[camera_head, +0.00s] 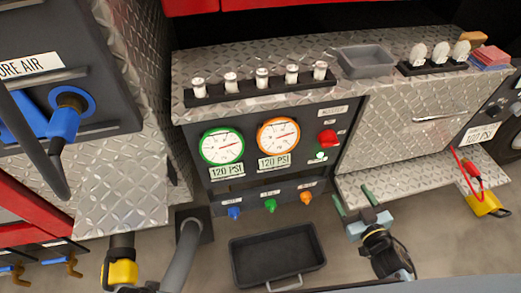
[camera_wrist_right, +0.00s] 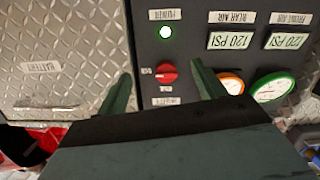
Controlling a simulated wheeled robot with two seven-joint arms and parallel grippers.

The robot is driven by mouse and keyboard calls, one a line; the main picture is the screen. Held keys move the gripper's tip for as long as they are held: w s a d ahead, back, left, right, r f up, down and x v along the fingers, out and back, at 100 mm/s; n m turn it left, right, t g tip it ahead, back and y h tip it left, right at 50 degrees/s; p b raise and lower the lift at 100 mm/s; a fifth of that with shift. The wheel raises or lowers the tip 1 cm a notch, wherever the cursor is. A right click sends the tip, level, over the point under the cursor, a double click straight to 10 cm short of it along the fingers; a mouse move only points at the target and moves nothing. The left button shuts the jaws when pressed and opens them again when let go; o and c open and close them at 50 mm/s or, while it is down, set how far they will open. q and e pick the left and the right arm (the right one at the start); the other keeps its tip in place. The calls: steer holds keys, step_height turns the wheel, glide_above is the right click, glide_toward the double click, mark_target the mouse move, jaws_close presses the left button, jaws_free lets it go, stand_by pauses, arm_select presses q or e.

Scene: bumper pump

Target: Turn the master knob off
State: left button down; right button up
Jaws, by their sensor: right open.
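The master knob (camera_head: 327,138) is a small red knob at the right of the dark gauge panel. It also shows in the right wrist view (camera_wrist_right: 167,73), where the panel is upside down. A small green light (camera_head: 320,155), lit, sits by the knob; the wrist view shows it glowing (camera_wrist_right: 165,32). My right gripper (camera_head: 351,195) is open and empty, below and right of the knob in the head view. In the wrist view its green fingers (camera_wrist_right: 162,76) frame the knob on both sides without visible contact. The knob's setting is too small to read. My left gripper is not in view.
Two gauges, green-rimmed (camera_head: 222,146) and orange-rimmed (camera_head: 278,136), sit left of the knob. Coloured valves (camera_head: 270,205) are below them. A diamond-plate bumper ledge (camera_head: 410,175) juts out at right. A black tray (camera_head: 278,255) lies on the floor.

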mark_target(332, 145)
step_height(332, 145, up, 6)
steer(key=w+f+n+t+y+b, duration=0.1)
steer(key=w+n+t+y+b, duration=0.1)
steer(key=b+x, duration=0.1)
steer(key=x, duration=1.1)
steer(key=shift+s+a+b, duration=0.1)
steer(key=shift+b, duration=0.3)
steer(key=shift+w+a+r, duration=0.1)
steer(key=shift+w, duration=0.35)
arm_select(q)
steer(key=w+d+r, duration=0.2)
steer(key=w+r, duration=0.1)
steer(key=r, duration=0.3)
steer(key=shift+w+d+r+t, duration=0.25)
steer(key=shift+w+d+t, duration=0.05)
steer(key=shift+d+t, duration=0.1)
arm_select(e)
steer(key=c, duration=0.9)
